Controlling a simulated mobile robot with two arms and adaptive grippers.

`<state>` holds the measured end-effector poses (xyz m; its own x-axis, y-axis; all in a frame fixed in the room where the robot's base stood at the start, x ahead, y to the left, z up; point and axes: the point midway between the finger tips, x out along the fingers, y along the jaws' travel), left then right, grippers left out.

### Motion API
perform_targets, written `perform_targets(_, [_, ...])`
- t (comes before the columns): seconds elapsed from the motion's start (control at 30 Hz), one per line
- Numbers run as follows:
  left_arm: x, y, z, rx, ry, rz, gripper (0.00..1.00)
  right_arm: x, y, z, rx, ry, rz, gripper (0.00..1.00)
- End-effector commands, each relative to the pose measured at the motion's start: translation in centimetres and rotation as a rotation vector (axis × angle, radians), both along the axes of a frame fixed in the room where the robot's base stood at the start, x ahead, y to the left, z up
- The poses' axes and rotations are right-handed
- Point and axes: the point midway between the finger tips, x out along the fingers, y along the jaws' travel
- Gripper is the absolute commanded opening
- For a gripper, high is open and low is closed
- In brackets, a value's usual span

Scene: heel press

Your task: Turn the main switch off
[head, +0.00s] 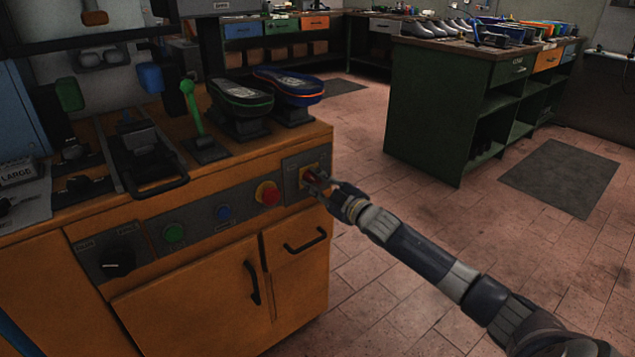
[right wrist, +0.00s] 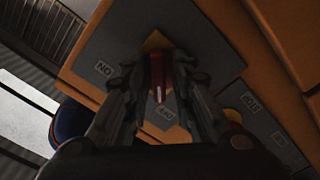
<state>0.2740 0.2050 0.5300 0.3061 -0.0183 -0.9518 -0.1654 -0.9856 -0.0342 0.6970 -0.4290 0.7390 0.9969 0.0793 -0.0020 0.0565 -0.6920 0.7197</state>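The main switch is a red handle (head: 309,176) on a yellow plate, set in a grey panel at the right end of the orange cabinet's front. In the right wrist view the red handle (right wrist: 157,75) stands out from the yellow plate (right wrist: 156,42), with an ON label to its left and another label, apparently OFF, below it. My right gripper (head: 318,180) is at the switch, its fingers close on both sides of the handle. In the right wrist view the gripper (right wrist: 157,78) looks shut on it; the contact itself is dark. My left gripper is not in view.
A red emergency button (head: 268,194) on yellow sits just left of the switch. Blue (head: 223,213) and green (head: 174,233) buttons and a black knob (head: 118,262) are further left. A green lever (head: 192,107) rises above. Open floor lies right, before a green workbench (head: 435,110).

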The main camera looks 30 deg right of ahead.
Motion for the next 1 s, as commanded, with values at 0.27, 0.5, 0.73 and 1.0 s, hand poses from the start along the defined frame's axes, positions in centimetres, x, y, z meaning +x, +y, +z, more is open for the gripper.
perform_targets(0.27, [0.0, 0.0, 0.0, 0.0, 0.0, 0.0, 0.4, 0.0, 0.0, 0.1, 0.002, -0.001, 0.0, 0.31])
perform_targets(0.5, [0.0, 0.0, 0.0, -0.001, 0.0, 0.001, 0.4, -1.0, -0.1, -0.1, 0.003, 0.001, -0.001, 0.31])
perform_targets(0.73, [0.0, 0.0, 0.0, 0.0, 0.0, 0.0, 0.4, -3.8, -0.3, -0.1, 0.002, 0.002, 0.001, 0.31])
perform_targets(1.0, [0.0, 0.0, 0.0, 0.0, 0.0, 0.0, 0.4, -7.3, -0.6, -0.1, 0.002, 0.002, 0.001, 0.31])
